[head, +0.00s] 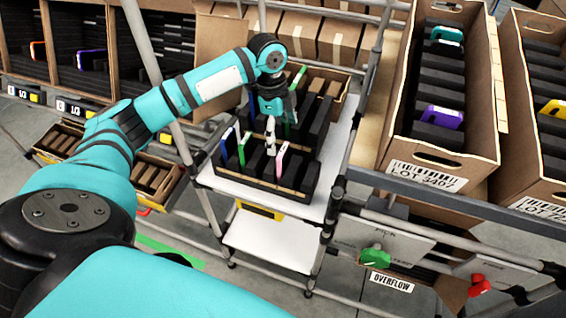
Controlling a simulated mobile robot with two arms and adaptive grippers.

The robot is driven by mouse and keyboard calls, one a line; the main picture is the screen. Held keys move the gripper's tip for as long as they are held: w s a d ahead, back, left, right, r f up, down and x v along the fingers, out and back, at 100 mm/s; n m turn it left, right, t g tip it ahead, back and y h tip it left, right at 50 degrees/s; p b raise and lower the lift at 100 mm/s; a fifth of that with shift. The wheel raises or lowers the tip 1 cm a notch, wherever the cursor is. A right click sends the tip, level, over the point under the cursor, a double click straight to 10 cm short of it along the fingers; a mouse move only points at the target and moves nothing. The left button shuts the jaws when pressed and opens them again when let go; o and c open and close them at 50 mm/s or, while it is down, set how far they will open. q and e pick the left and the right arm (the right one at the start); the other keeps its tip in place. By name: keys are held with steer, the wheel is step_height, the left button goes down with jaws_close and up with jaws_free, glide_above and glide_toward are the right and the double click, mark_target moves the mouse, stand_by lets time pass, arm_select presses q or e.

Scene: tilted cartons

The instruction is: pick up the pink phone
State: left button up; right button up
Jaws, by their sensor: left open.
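The pink phone (281,160) stands on edge in a slot of a black foam tray (262,184), showing a pale pink rim. The tray sits on a white shelf in the middle of the view. My left gripper (271,149) points down over the tray with its fingers open, close beside the pink phone's upper left end. I cannot tell whether a finger touches the phone. A blue phone (226,146) and a green phone (242,150) stand to the left in the same tray. My right gripper is not in view.
Another green phone (297,79) stands at the tray's back, partly behind my arm. Tall foam dividers rise on the tray's right. At right, a carton (391,119) holds a teal phone (447,35) and a purple phone (442,116). Frame posts flank the shelf.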

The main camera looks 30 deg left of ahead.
mark_target(282, 149)
arm_select(q)
steer(key=f, duration=0.2)
steer(key=shift+d+f, duration=0.2)
steer(key=shift+f, duration=0.15)
steer(key=f+p, duration=0.1)
steer(key=f, duration=0.1)
steer(key=f+p, duration=0.2)
steer(key=shift+w+d, duration=0.1)
steer(key=shift+w, duration=0.1)
steer(key=shift+f, duration=0.65)
steer(key=c, duration=1.1)
